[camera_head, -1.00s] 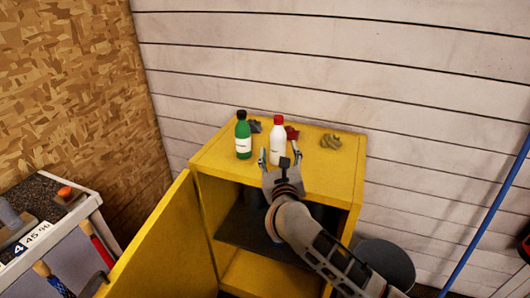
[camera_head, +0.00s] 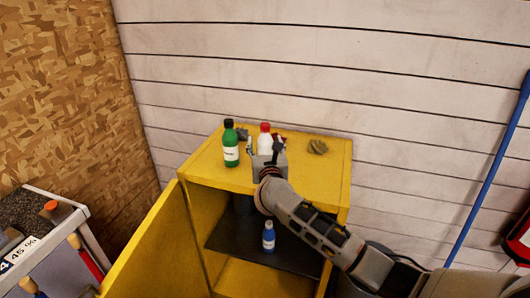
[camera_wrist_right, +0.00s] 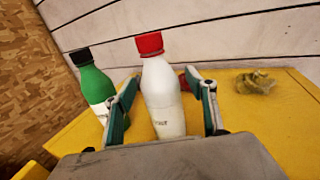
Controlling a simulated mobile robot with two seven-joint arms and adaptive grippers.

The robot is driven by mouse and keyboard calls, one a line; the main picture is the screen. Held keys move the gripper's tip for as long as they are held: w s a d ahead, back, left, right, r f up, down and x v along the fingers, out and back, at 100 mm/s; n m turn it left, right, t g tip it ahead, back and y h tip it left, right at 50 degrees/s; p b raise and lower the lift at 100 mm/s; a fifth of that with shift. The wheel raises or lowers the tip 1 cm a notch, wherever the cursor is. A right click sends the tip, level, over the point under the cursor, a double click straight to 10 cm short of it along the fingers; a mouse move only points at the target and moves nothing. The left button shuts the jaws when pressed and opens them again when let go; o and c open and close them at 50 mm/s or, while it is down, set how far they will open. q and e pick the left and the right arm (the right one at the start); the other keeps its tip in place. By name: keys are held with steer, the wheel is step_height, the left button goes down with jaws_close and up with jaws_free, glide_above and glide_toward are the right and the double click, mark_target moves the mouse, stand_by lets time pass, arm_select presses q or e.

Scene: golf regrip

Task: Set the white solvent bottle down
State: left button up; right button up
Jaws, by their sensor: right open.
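The white solvent bottle (camera_head: 265,141) with a red cap stands upright on top of the yellow cabinet (camera_head: 300,168). It also shows in the right wrist view (camera_wrist_right: 163,95), between the two fingers. My right gripper (camera_head: 265,147) is open around the bottle, with a visible gap at the right finger; its fingers (camera_wrist_right: 165,105) reach to either side of it. The lower part of the bottle is hidden by the gripper body. My left gripper is not in view.
A green bottle with a black cap (camera_head: 230,145) stands close left of the white one. Crumpled rags, one olive (camera_head: 318,147) and one grey (camera_head: 242,134), lie on the top. The cabinet door (camera_head: 150,245) is open; a blue bottle (camera_head: 268,237) stands on the shelf inside.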

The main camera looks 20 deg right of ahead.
steer(key=c, duration=1.2)
steer(key=shift+c, duration=0.8)
steer(key=shift+r, duration=0.1)
